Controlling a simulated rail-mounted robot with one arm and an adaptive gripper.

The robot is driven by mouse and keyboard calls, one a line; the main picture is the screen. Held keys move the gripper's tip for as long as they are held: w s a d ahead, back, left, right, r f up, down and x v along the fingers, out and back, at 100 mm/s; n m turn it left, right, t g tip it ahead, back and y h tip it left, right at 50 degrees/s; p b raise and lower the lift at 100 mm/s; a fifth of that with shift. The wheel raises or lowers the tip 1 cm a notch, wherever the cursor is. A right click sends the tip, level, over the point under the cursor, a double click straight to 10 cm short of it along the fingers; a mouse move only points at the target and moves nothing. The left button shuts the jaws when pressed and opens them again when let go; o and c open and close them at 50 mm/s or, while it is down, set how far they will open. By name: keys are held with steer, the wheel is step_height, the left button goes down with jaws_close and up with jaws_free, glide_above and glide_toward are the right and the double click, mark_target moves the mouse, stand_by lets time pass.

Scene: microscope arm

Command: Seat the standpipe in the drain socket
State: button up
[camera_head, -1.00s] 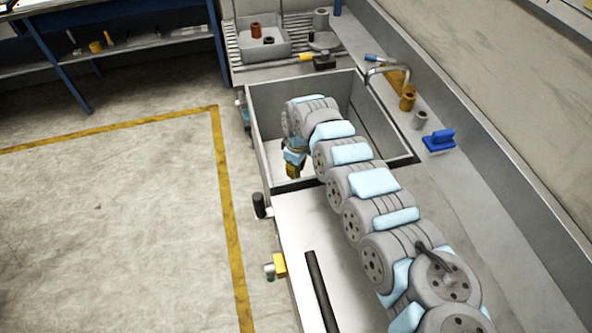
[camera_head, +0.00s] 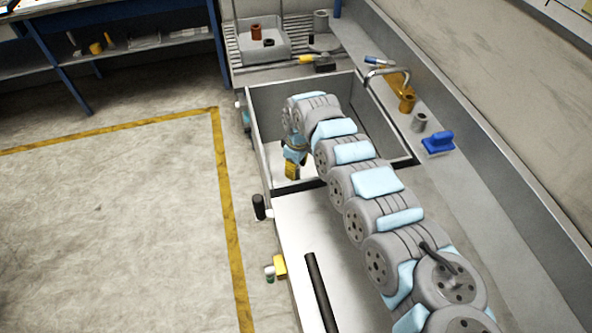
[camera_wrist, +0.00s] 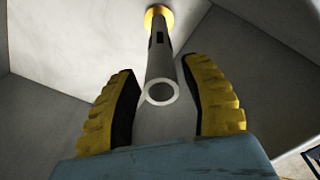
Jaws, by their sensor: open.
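In the wrist view the standpipe (camera_wrist: 161,60) is a pale grey tube with dark slots near its far end. Its open round end faces the camera, between my fingers. Its far end meets a brass-coloured ring (camera_wrist: 158,12) on the basin surface, which looks like the drain socket; I cannot tell whether the pipe is inside it or only touching it. My gripper (camera_wrist: 168,105) is open, a yellow, black-padded finger on each side of the pipe with gaps visible. In the head view my gripper (camera_head: 291,171) is low inside the sink basin; the standpipe is hidden there.
The sink basin (camera_head: 262,125) has walls around my gripper. A faucet (camera_head: 385,73) reaches over its right edge. A brass cylinder (camera_head: 407,102), a grey cylinder (camera_head: 419,122) and a blue brush-like item (camera_head: 438,143) stand on the right ledge. A grey tray (camera_head: 280,48) sits behind.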

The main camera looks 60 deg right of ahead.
steer(key=r, duration=0.3)
steer(key=r+p, duration=0.1)
steer(key=r, duration=0.6)
steer(key=shift+s+r, duration=0.1)
steer(key=shift+s, duration=0.2)
